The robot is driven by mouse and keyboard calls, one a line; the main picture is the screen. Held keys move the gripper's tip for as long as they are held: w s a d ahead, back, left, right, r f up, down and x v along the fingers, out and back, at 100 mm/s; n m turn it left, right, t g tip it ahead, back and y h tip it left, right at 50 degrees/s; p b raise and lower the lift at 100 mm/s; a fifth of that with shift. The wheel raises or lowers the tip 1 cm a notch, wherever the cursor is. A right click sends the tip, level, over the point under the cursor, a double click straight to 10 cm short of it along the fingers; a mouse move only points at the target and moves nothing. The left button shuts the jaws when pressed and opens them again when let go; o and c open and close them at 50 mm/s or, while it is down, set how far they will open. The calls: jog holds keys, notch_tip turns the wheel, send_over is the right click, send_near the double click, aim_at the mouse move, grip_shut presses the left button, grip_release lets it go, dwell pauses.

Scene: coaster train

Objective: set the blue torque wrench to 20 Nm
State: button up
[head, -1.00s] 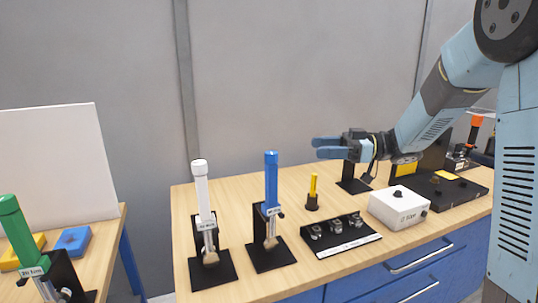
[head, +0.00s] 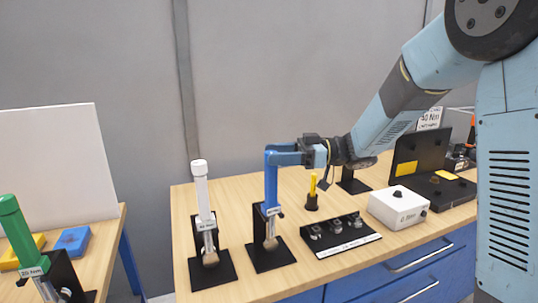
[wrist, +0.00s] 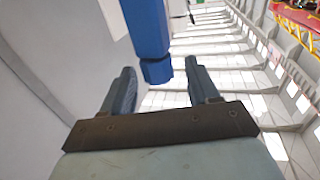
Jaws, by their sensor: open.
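The blue torque wrench (head: 271,190) stands upright in a black stand (head: 267,254) on the wooden bench, handle end up. My gripper (head: 276,157) is level with the top of its blue handle, coming from the right. In the wrist view the handle (wrist: 148,35) points down into the space between my two fingers (wrist: 158,88), which are apart. The handle's end lies between them, with gaps on both sides. The label on the wrench's stand is too small to read.
A white-handled wrench (head: 202,195) stands to the left and a green one (head: 20,235) at far left. Right of the blue wrench are a yellow-handled tool (head: 312,188), a black tray of sockets (head: 340,234) and a white box (head: 398,207). A tester with a "40 Nm" display (head: 430,117) stands behind.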

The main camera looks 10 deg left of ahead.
jog(key=shift+x, duration=1)
jog(key=shift+c, duration=0.4)
jog(key=c, duration=0.9)
jog(key=shift+w+n+g+h, duration=0.15)
jog(key=shift+n+g+h, duration=0.45)
jog(key=shift+n+g, duration=0.65)
jog(key=shift+n+g+h, duration=0.75)
jog(key=shift+g+h, duration=0.05)
jog(key=shift+g, duration=0.75)
jog(key=o, duration=1)
